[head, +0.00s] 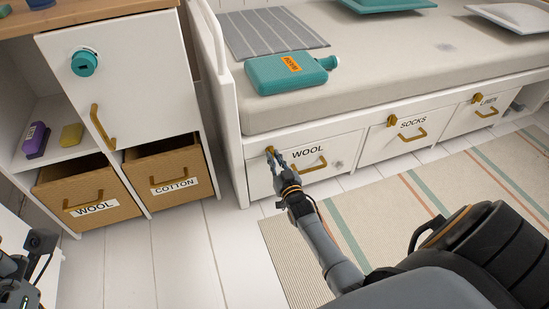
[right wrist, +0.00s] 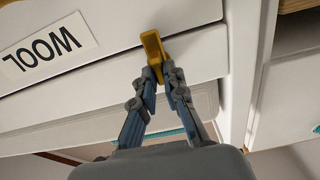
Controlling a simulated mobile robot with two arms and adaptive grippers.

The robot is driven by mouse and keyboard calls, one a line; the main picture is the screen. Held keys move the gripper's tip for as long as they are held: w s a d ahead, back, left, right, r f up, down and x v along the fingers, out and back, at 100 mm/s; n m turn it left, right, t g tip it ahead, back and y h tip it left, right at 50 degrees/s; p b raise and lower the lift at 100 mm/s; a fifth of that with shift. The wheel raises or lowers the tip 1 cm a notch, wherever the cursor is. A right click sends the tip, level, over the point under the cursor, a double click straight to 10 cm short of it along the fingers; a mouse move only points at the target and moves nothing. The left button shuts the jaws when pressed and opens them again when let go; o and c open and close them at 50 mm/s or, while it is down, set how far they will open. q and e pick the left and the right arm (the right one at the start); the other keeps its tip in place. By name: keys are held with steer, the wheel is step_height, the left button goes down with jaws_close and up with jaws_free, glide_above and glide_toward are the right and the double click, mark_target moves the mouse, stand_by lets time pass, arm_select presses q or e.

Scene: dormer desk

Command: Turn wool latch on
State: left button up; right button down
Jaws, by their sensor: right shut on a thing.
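The wool latch (head: 270,151) is a small gold tab at the upper left of the white WOOL drawer (head: 318,175) under the bed. It also shows in the right wrist view (right wrist: 153,47), set at the drawer's top edge beside the WOOL label. My right gripper (head: 276,158) is at the latch, its fingers shut on the latch's lower end in the right wrist view (right wrist: 162,74). The WOOL drawer looks closed. Part of my left gripper (head: 22,270) shows at the lower left edge, dark and cut off; its jaw state is unclear.
SOCKS (head: 400,138) and LINEN (head: 480,113) drawers, each with a gold latch, are to the right. A teal bottle (head: 285,74) lies on the bed. A cabinet (head: 120,80) with open-topped WOOL and COTTON bins stands left. A striped rug (head: 400,210) covers the floor.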

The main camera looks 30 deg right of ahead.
steer(key=c, duration=1.4)
jaws_free()
steer(key=v, duration=1.2)
